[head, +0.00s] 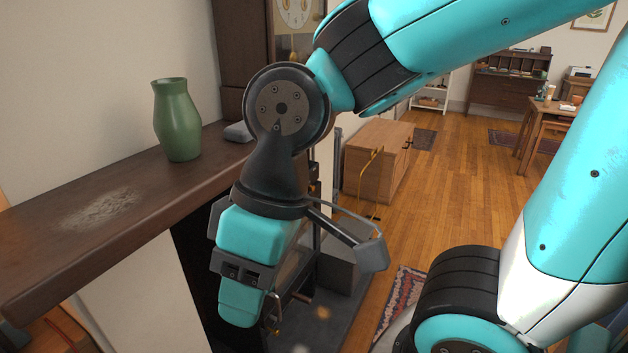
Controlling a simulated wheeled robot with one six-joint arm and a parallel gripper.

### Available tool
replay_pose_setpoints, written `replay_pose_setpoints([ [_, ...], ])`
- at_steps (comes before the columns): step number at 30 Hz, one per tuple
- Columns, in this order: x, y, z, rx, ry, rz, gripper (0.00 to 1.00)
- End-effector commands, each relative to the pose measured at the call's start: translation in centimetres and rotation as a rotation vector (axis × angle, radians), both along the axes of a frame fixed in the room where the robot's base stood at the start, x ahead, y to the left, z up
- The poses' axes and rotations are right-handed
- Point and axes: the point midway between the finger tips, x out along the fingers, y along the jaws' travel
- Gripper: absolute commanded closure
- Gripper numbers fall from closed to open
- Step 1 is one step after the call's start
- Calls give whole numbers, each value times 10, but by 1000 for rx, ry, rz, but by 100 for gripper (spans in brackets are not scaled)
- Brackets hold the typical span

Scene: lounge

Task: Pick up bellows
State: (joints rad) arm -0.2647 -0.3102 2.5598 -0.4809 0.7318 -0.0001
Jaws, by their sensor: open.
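I cannot make out any bellows in the head view; my arm and gripper cover part of the fireplace area. My gripper (242,303) hangs in front of the fireplace, beside the mantel shelf and below its top. It points down and away from the camera. Its jaws are open, and I see nothing held in them. The far side of the jaws is hidden by the gripper's own body.
The dark wooden mantel shelf (160,206) carries a green vase (178,122) and a small grey object (238,132). Below is a grey hearth (340,307). A wooden cabinet (372,168) stands behind. Open wooden floor (450,190) lies to the right, with a patterned rug (402,298).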

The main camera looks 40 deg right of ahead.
Motion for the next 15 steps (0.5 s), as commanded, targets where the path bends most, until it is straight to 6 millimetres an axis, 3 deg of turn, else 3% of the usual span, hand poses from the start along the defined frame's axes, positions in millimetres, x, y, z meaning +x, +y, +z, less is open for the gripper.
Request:
replay_pose_setpoints([
  [9, 3, 1, -122, 9, -2, -15, 60],
  [15, 20, 4, -176, 56, -13, -84, 60],
])
